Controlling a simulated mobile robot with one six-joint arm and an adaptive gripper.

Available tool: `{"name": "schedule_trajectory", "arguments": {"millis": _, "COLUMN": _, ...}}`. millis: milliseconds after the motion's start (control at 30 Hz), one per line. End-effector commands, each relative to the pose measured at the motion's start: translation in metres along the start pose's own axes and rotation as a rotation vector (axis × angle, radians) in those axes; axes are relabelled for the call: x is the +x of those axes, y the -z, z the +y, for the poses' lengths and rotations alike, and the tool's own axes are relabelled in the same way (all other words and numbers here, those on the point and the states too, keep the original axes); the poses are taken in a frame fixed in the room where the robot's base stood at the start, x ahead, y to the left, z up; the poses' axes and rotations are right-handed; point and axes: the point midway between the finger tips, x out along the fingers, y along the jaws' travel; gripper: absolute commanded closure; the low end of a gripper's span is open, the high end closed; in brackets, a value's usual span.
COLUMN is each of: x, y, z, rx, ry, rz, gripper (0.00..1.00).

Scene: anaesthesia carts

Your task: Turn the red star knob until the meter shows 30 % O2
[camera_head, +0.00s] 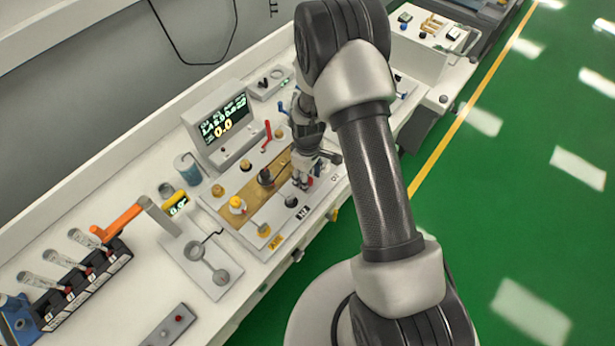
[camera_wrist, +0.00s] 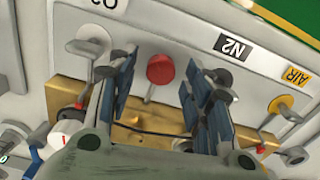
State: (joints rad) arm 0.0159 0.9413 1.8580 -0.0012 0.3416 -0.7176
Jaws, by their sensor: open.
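A round red knob (camera_wrist: 160,69) on a thin stem shows in the wrist view, between my fingers in the picture. I cannot make out a star shape on it. My gripper (camera_wrist: 165,95) is open, with one blue-grey finger on each side of the knob and no clear contact. In the head view my gripper (camera_head: 303,178) points down over the valve panel and partly hides it. A small yellow meter (camera_head: 178,206) has a lit display too small to read. A larger monitor (camera_head: 222,121) shows traces and a yellow 0.0.
The panel carries N2 (camera_wrist: 232,46) and AIR (camera_wrist: 297,76) labels, with grey and yellow knobs close around my fingers. A red lever (camera_head: 267,132) stands behind. An orange-handled lever (camera_head: 117,219) and syringe rack (camera_head: 85,273) are to the left.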

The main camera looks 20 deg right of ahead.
Motion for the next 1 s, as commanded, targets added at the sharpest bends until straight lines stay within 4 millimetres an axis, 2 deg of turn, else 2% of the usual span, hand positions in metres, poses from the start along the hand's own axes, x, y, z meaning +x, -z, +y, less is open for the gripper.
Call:
{"name": "schedule_trajectory", "arguments": {"millis": 300, "x": 0.0017, "y": 0.0000, "z": 0.0000, "rx": 0.000, "ry": 0.000, "rz": 0.000, "gripper": 0.55}}
{"name": "schedule_trajectory", "arguments": {"millis": 900, "x": 0.0015, "y": -0.0001, "z": -0.0001, "rx": 0.000, "ry": 0.000, "rz": 0.000, "gripper": 0.95}}
{"name": "schedule_trajectory", "arguments": {"millis": 1000, "x": 0.0015, "y": -0.0001, "z": -0.0001, "rx": 0.000, "ry": 0.000, "rz": 0.000, "gripper": 0.98}}
